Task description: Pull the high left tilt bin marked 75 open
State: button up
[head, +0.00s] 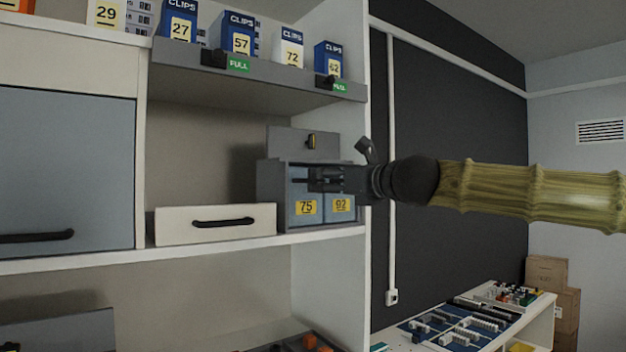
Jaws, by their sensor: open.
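A small grey bin unit (265,195) stands on the white shelf, at its right end. The tilt bin marked 75 (305,220) is its left front, with a yellow label. The bin marked 92 (341,217) is just to its right. My gripper (312,180) reaches in from the right, open, in front of the upper part of these bins. It hides their upper fronts and any handle there. I cannot tell whether the fingers touch the bin marked 75.
A grey panel with a dark knob (311,141) rises above the bins. A white drawer (215,224) with a black handle is to the left. A grey ledge (260,75) with several clip boxes hangs above. The white shelf upright (352,60) stands close behind my gripper.

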aim_at(314, 181)
jog(key=p+x, duration=0.2)
jog(key=x, duration=0.6)
jog(key=shift+s, duration=0.1)
jog(key=c, duration=1.3)
jog(key=shift+o, duration=0.2)
jog(key=shift+f, duration=0.15)
